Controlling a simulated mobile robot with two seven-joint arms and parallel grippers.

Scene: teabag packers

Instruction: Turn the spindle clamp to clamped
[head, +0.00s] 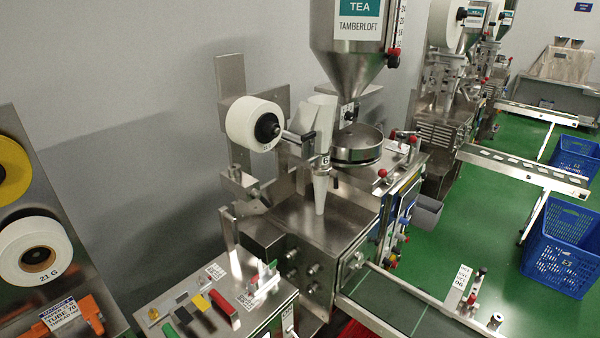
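A white paper roll (246,122) is mounted on the teabag machine, left of the hopper (352,60). A black hub with a spindle end (268,128) sits at the roll's centre; it appears to be the spindle clamp. A small metal lever or arm (298,137) stands out just right of the hub. Whether the clamp is turned to clamped or released is too small to tell. Neither of my grippers is in the head view, and nothing is seen touching the roll or hub.
A rack with spare rolls (38,250) is at the left. A conveyor (395,300) runs to the lower right. Blue crates (562,245) stand on the green floor (470,215). More machines (450,110) stand behind.

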